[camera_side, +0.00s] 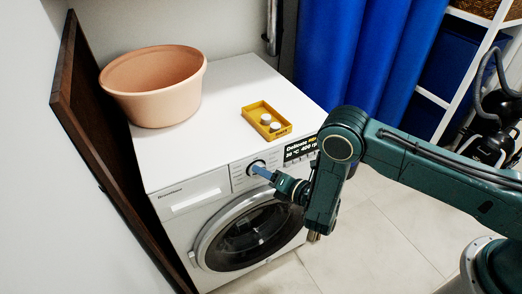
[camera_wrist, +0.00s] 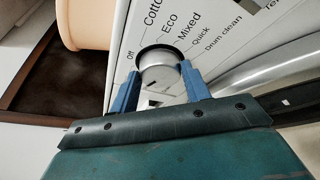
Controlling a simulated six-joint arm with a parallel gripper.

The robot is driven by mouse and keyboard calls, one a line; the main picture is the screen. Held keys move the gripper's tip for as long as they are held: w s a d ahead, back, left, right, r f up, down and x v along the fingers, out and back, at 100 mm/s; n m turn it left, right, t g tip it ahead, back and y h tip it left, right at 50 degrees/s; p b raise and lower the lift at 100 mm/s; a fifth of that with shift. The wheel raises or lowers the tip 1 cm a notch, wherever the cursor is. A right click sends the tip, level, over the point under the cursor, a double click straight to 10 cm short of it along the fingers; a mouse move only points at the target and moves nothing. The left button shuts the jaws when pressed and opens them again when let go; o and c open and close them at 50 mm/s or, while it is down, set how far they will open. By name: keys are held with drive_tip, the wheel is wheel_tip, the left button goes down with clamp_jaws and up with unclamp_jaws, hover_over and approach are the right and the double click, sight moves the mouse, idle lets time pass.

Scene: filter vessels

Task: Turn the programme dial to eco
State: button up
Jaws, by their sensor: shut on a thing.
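The programme dial (camera_wrist: 160,72) is a round silver knob with a black ring on the washing machine's front panel. In the side view, the dial (camera_side: 257,164) is mostly hidden behind the fingertips. My gripper (camera_wrist: 161,80) is shut on the dial, one blue finger on each side; it also shows in the side view (camera_side: 263,172). Around the dial are printed Off, Cotton (partly cut off), Eco (camera_wrist: 170,22), Mixed, Quick and Drum clean. The display (camera_side: 301,150) reads Delicate, 30 °C and what looks like 400 rpm. A small dark mark shows low on the knob.
The white washing machine (camera_side: 181,163) has a round glass door below the dial. A peach basin (camera_side: 152,92) and a yellow tray (camera_side: 257,110) with small white items stand on top. A dark brown board (camera_side: 84,110) leans at the left. The tiled floor is clear.

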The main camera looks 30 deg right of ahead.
drive_tip(key=shift+m, duration=0.3)
idle(0.5)
drive_tip(key=o, duration=1)
drive_tip(key=shift+y, duration=0.4)
drive_tip(key=shift+a+r, duration=0.15)
drive_tip(key=shift+r, duration=1.45)
drive_tip(key=shift+a+r, duration=0.1)
drive_tip(key=shift+r, duration=1.5)
wheel_tip(320, 180, up, 14)
drive_tip(key=shift+d+f, duration=0.2)
drive_tip(key=shift+d, duration=0.05)
